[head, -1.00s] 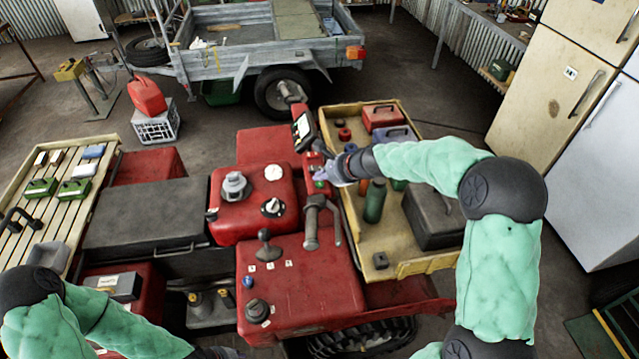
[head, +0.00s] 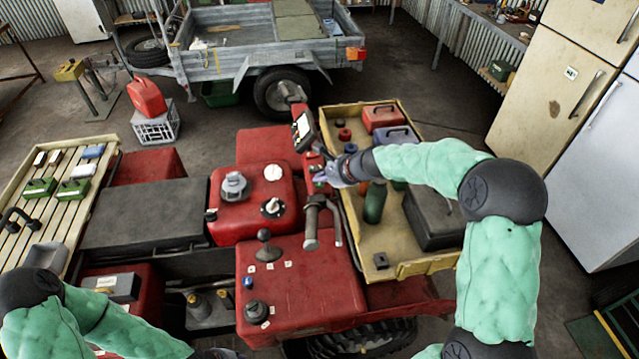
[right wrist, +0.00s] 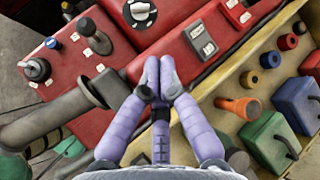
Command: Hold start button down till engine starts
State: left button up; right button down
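The red quad's narrow control panel (head: 313,168) lies in the middle of the head view, below the upright display (head: 303,130). A small green button (head: 319,184) shows on it, close to my right fingertips. My right gripper (head: 327,176) is over the panel. In the right wrist view my right gripper (right wrist: 159,78) has its fingertips together, with nothing seen between them. They are at the red panel; whether they touch or press a button is hidden. Grey rocker switches (right wrist: 203,40) sit just beyond the fingers. My left gripper (head: 218,353) is barely in view at the bottom edge.
A handlebar grip with lever (head: 312,225) stands close below the panel. A yellow tray (head: 415,268) with a green bottle (head: 375,202) and toolboxes lies to the right. A slatted rack (head: 75,215) is at left, a trailer (head: 250,60) behind.

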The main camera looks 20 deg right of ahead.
aim_at(321, 185)
jog(key=shift+f+b, duration=0.35)
jog(key=shift+f, duration=0.15)
dwell(2.0)
jog(key=shift+r, duration=0.1)
jog(key=shift+r+p, duration=0.8)
jog(key=shift+r, duration=0.05)
notch_tip(321, 185, up, 5)
jog(key=p, duration=0.4)
jog(key=shift+p, duration=0.3)
